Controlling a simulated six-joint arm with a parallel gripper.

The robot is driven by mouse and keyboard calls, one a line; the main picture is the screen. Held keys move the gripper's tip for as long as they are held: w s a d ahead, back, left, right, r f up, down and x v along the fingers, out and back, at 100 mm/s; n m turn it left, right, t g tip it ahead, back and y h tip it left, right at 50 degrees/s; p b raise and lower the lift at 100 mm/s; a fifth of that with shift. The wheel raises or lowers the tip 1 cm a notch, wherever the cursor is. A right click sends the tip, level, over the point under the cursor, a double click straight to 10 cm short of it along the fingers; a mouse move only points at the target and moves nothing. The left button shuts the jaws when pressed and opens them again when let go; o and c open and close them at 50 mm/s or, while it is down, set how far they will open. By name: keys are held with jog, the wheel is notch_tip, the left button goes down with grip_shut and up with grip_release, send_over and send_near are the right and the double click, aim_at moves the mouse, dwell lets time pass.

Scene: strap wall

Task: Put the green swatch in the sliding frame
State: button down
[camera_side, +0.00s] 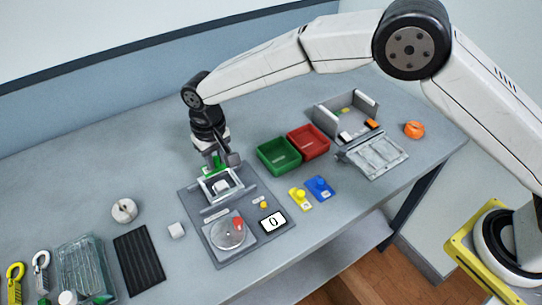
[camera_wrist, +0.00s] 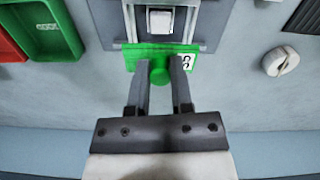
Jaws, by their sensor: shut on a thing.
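My gripper (camera_wrist: 161,80) is shut on the round knob of the green swatch (camera_wrist: 135,60), a flat green plate with a white printed label. In the side view the green swatch (camera_side: 209,171) shows below my gripper (camera_side: 213,160), partly hidden by it. The sliding frame (camera_side: 221,183) is a light rectangular frame around a pale block on the grey base plate. In the wrist view the swatch overlaps the near edge of the frame (camera_wrist: 129,22). I cannot tell whether swatch and frame touch.
A round dial (camera_side: 228,234) and a display reading 0 (camera_side: 273,221) sit on the plate's front part. Green (camera_side: 279,156) and red (camera_side: 309,141) bins stand to the right. Yellow (camera_side: 300,199) and blue (camera_side: 320,187) knobbed pieces lie nearby.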

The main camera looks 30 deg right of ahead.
aim_at(221, 185)
jog(key=shift+f, duration=3)
jog(key=shift+f, duration=0.2)
jog(key=shift+c, duration=0.2)
grip_release()
jog(key=shift+r, duration=0.15)
jog(key=shift+r, duration=2.85)
